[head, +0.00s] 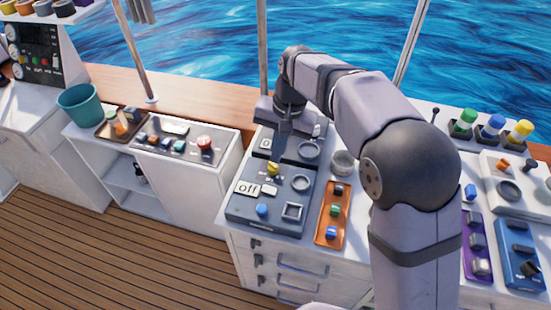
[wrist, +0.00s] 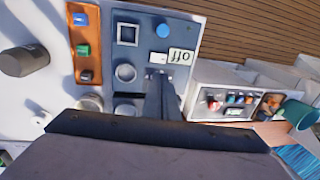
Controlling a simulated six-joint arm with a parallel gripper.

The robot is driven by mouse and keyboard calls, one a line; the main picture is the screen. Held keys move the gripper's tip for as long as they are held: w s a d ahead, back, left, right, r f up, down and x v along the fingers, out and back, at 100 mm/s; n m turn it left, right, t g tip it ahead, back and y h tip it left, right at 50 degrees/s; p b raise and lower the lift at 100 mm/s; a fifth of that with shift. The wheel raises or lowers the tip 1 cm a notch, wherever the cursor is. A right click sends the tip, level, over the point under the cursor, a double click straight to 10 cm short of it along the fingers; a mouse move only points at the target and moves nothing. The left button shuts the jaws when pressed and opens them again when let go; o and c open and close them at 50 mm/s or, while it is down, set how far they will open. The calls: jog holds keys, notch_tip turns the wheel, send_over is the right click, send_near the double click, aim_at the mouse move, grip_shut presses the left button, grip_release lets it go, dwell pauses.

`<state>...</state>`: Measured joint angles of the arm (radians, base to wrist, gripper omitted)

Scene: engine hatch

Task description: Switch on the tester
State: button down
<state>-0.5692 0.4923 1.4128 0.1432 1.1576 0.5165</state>
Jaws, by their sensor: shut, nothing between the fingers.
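A dark blue-grey panel (head: 240,212), which looks like the tester, lies on the white cabinet top. It has a white sign reading "off" (head: 248,189), a small pale switch-like piece (head: 269,189), a yellow knob-like piece (head: 271,168), a blue button (head: 262,210), a round ring and a square frame. In the wrist view the sign (wrist: 180,56) and blue button (wrist: 162,31) show upside down. My gripper (head: 276,158) is shut and empty, pointing down over the panel's back edge by the yellow piece. Its fingers (wrist: 161,78) hide that piece in the wrist view; contact cannot be told.
A second panel (head: 292,147) with a "0" display stands just behind. An orange tray (head: 331,215) with coloured blocks lies to the right, near a grey round knob (head: 343,162). A lower white console (head: 178,142) stands left. My arm covers the right middle.

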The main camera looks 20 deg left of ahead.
aim_at(264, 188)
jog(key=shift+a, duration=0.1)
dwell(0.3)
jog(key=a+b, duration=0.1)
jog(key=b, duration=0.1)
jog(key=shift+r+b, duration=0.15)
jog(key=shift+b, duration=0.25)
jog(key=f+p, duration=0.1)
jog(key=f, duration=0.3)
jog(key=a+f+p, duration=0.1)
jog(key=f+p, duration=0.1)
jog(key=f, duration=0.3)
jog(key=a+f+p, duration=0.1)
jog(key=f, duration=0.3)
jog(key=shift+f+p, duration=0.25)
jog(key=shift+p, duration=0.1)
jog(key=shift+a+f, duration=0.1)
jog(key=shift+f, duration=0.05)
